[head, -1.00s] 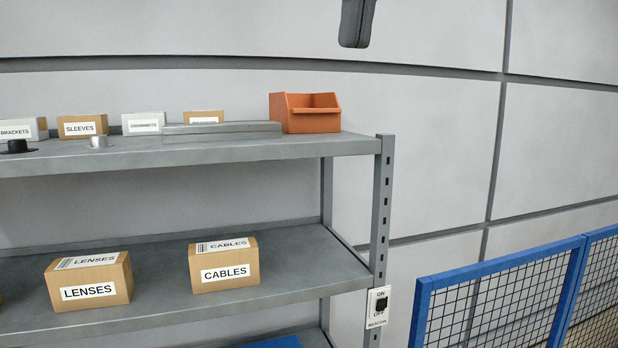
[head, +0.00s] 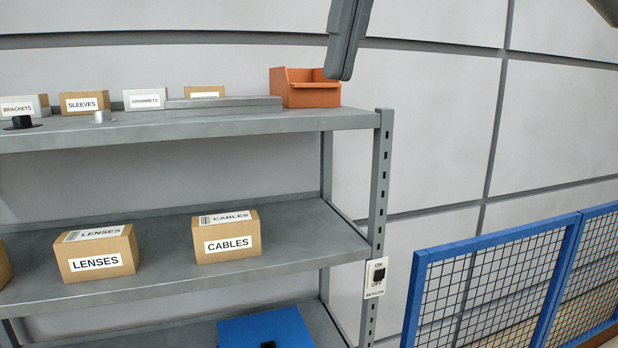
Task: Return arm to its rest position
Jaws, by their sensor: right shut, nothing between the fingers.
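My right gripper (head: 342,68) hangs in from the top of the head view, dark grey, its fingers together with nothing between them. Its tip appears in front of the right end of the orange bin (head: 300,97) and the wall behind. It looks apart from the bin, though depth is hard to judge. My left gripper is not in view.
A grey shelf rack (head: 340,119) holds labelled boxes, including a LENSES box (head: 96,264) and a CABLES box (head: 226,244). A beacon switch (head: 376,277) is on its right post. A blue mesh fence (head: 418,293) stands at right. A blue item (head: 265,330) lies low.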

